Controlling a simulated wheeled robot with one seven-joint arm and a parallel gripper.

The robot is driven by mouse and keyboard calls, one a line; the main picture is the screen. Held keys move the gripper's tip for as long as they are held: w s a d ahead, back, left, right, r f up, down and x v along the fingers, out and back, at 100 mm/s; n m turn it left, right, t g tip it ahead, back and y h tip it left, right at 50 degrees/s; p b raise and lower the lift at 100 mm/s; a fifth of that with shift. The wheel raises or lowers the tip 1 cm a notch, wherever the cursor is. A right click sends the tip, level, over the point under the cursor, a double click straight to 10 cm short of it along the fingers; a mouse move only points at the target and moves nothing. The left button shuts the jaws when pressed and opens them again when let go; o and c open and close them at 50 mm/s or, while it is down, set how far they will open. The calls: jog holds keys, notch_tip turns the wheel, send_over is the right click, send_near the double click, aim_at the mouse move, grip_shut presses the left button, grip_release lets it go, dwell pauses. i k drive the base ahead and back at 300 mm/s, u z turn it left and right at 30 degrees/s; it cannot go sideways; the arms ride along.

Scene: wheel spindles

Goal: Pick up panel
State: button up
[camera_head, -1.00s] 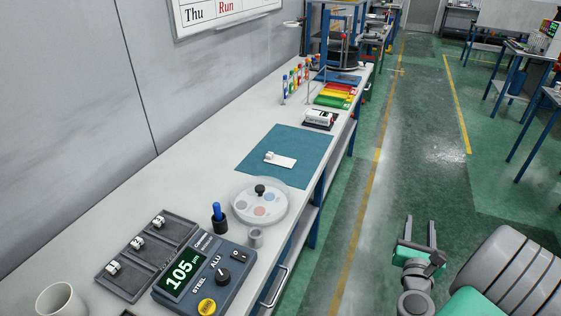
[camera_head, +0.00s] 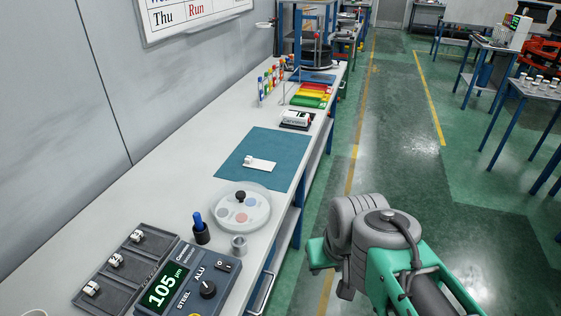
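A thin white panel (camera_head: 262,166) lies flat on a teal mat (camera_head: 288,148) on the long workbench. A small white block (camera_head: 248,160) sits at the panel's left end. My arm is folded in the lower right, over the floor beside the bench. The end of my arm, with my gripper (camera_head: 318,254), points left near the bench's front edge. It is well short of the panel and not touching it. The fingers cannot be made out from this angle.
Near the mat stand a round tray of coloured discs (camera_head: 238,228), a blue-handled tool in a holder (camera_head: 200,230), a small metal cup (camera_head: 239,245) and a gauge reading 105 (camera_head: 190,290). A dark tray (camera_head: 120,270) holds small white blocks. Coloured bins (camera_head: 312,95) stand farther back.

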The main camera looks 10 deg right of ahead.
aim_at(250, 162)
jog(key=z, duration=1)
jog(key=i, duration=3.2)
jog(key=u, duration=5.85)
